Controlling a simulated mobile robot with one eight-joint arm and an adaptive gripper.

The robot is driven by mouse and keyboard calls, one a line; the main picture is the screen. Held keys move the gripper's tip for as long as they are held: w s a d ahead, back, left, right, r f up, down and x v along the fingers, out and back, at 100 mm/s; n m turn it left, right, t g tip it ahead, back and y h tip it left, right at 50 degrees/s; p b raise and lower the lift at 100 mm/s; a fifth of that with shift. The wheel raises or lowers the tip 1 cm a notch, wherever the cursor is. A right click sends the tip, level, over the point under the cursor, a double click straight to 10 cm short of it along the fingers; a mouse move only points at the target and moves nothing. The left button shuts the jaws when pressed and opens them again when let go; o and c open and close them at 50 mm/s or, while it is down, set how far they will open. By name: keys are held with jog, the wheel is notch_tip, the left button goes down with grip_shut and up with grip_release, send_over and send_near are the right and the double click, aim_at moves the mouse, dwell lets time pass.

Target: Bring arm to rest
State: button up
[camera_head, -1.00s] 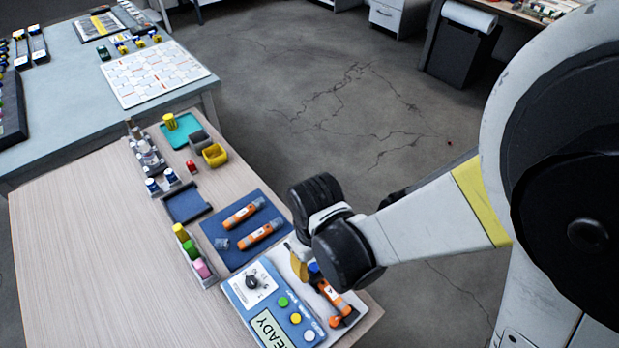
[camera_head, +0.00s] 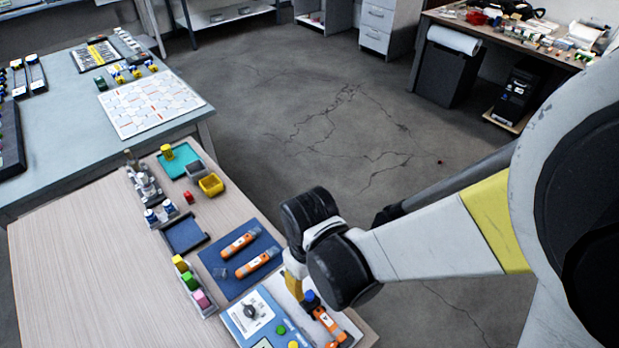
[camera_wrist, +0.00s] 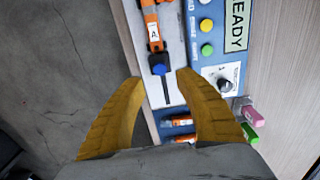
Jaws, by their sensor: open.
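My gripper (camera_wrist: 157,85) shows in the wrist view as two yellow fingers spread wide apart, with nothing between them. In the head view one yellow finger of my gripper (camera_head: 294,286) shows at the right edge of the wooden table (camera_head: 75,270), and my arm hides the rest. Below and ahead of the fingers is an orange sensor (camera_wrist: 153,30) marked A with a blue cap (camera_wrist: 159,69), apart from them. It also lies beside the blue READY panel in the head view (camera_head: 328,322).
Two orange sensors (camera_head: 240,244) lie on a blue mat (camera_head: 222,262). A rack of coloured caps (camera_head: 190,281), a dark blue tray (camera_head: 185,235) and a yellow bin (camera_head: 211,184) stand on the table. The floor (camera_head: 300,130) beyond is mostly clear.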

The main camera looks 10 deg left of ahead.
jog(key=w+d+r+m+t+y, duration=0.1)
jog(key=w+d+r+m+t, duration=0.35)
jog(key=d+r, duration=0.75)
jog(key=d+r+m+t, duration=0.1)
jog(key=d+r+m, duration=0.1)
jog(key=d, duration=0.4)
jog(key=d+r+m+t+h, duration=0.1)
jog(key=d+r+m, duration=0.2)
jog(key=d+r, duration=0.2)
jog(key=shift+s+d+r+m+t, duration=0.2)
jog(key=shift+d+m+t, duration=0.15)
jog(key=shift+d, duration=0.8)
jog(key=shift+a, duration=0.15)
